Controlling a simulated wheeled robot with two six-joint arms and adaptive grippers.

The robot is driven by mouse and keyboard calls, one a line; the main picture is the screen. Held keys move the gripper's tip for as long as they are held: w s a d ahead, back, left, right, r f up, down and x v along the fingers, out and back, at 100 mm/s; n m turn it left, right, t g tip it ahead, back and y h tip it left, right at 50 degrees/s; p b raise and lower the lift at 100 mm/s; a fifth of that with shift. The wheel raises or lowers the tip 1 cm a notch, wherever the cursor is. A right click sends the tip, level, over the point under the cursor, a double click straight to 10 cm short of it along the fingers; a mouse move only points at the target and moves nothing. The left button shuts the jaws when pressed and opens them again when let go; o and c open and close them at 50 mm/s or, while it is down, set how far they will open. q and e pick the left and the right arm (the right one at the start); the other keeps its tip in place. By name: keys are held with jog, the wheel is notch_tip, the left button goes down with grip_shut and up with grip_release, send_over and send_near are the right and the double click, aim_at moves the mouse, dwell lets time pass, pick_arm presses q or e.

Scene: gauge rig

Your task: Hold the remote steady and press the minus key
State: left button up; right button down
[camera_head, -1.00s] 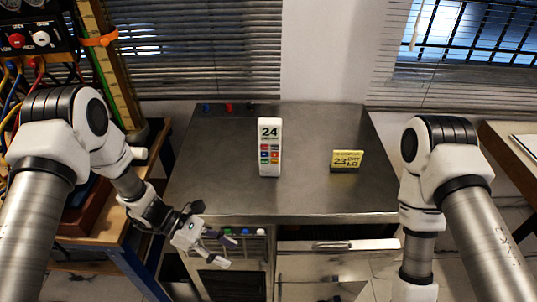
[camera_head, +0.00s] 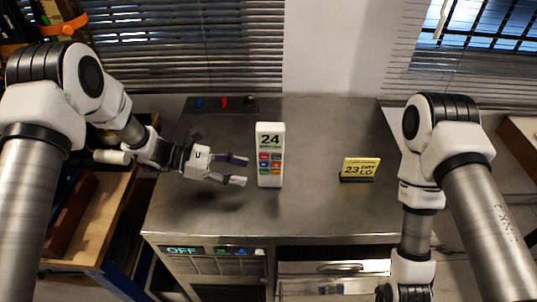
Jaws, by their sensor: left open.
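The remote (camera_head: 270,155) is a white upright block on the metal table. Its display reads 24, with rows of coloured keys below it. I cannot tell which key is the minus key at this size. My left gripper (camera_head: 241,170) is open, just left of the remote, with its fingers pointing at the remote's left side. A small gap seems to show between fingertips and remote. My right arm (camera_head: 416,235) hangs at the right; its gripper (camera_head: 405,293) is at the bottom edge, mostly cut off.
A yellow sign (camera_head: 360,168) reading "23 DRY LO" stands right of the remote. Small blue, red and black items sit at the back left of the metal table (camera_head: 320,210). A panel reading OFF (camera_head: 182,251) is on the table's front. The table's middle is clear.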

aim_at(266, 175)
pick_arm(q)
jog(key=x, duration=0.4)
jog(key=w+b+x, duration=0.1)
jog(key=x, duration=0.1)
jog(key=shift+f, duration=0.4)
jog(key=shift+s+d, duration=0.25)
jog(key=shift+d, duration=0.35)
jog(key=shift+w, duration=0.1)
jog(key=shift+f, duration=0.1)
jog(key=c, duration=0.7)
